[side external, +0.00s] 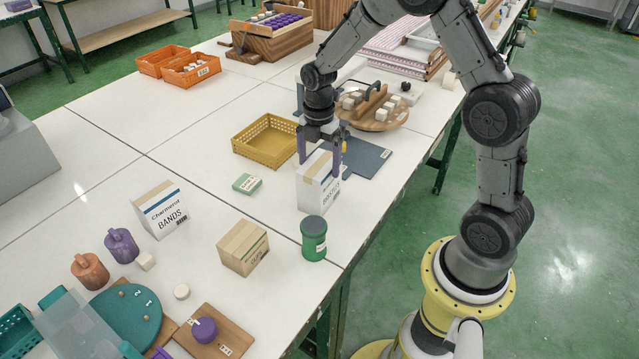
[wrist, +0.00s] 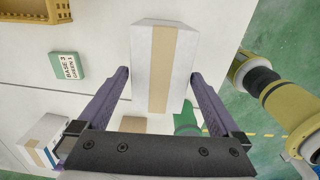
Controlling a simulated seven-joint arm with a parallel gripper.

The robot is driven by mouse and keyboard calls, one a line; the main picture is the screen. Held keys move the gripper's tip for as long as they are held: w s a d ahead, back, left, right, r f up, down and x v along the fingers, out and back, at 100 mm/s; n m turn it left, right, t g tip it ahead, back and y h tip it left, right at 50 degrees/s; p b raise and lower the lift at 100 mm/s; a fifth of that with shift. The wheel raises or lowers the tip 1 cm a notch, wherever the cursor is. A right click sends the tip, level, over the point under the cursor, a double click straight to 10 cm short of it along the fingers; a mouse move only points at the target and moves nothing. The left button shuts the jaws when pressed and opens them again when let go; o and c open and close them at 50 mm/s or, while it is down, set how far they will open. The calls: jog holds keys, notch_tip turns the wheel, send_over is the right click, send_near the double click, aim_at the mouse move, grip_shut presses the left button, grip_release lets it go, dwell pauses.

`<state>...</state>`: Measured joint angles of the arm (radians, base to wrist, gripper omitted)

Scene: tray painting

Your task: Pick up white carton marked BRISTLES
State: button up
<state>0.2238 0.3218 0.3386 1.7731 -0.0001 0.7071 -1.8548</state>
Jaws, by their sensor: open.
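The white carton (side external: 318,183) stands upright on the white table in the side view, with dark lettering on its front that is too small to read surely. Its top with a tan tape strip shows in the wrist view (wrist: 163,62). My gripper (side external: 320,165) points down over the carton, with its purple fingers on either side of the carton's upper part. In the wrist view my gripper's fingers (wrist: 160,75) are apart, with gaps between them and the carton's sides. The carton's lower back is hidden.
A green jar (side external: 314,240) stands close in front of the carton. A small green box (side external: 247,184) and a yellow basket (side external: 265,141) are to the left. A brown carton (side external: 243,248) and a BANDS carton (side external: 161,210) stand nearer front-left. A dark mat (side external: 371,157) lies behind right.

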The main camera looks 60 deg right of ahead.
notch_tip(320, 180, down, 5)
jog(key=shift+d+r, duration=0.15)
jog(key=shift+r, duration=0.05)
jog(key=shift+r, duration=0.15)
jog(key=c, duration=1.5)
